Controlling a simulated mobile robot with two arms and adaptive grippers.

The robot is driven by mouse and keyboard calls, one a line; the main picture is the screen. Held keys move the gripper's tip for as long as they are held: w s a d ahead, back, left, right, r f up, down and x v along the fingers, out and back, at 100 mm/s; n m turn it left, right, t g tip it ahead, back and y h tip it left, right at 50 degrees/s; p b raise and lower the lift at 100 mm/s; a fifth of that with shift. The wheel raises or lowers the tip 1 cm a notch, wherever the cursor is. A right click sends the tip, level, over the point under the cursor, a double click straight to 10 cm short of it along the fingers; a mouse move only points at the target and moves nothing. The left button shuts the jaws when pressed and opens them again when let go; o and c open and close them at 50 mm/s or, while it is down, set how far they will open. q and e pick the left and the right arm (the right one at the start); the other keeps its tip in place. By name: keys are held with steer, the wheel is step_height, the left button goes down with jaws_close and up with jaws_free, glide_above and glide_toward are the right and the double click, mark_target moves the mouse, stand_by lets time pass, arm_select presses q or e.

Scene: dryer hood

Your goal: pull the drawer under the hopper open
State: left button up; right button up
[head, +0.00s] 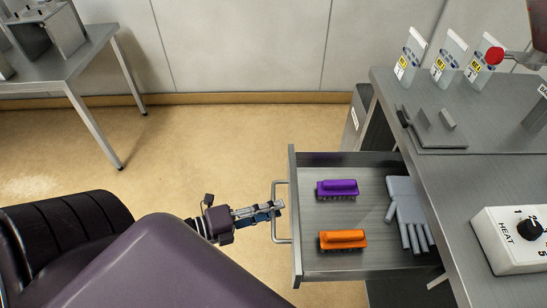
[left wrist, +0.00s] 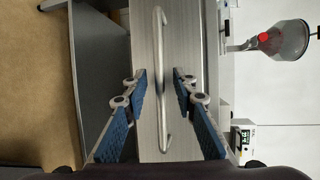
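The grey metal drawer (head: 347,265) stands pulled out from the bench, its inside exposed. Its bar handle (head: 275,228) is on the front panel at the left. My left gripper (head: 281,205) is right at the handle. In the left wrist view its two blue-padded fingers (left wrist: 158,80) are spread apart, and the handle (left wrist: 160,45) runs between them without being clamped. I cannot tell whether a finger touches it. My right gripper is not in view.
The bench (head: 465,180) carries cards (head: 446,62) and a heat dial box (head: 515,240). Another table (head: 85,55) stands far left. Floor left of the drawer is clear.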

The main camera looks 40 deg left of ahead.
arm_select(q)
steer(key=v, duration=1.1)
steer(key=shift+s, duration=0.2)
steer(key=shift+a, duration=0.2)
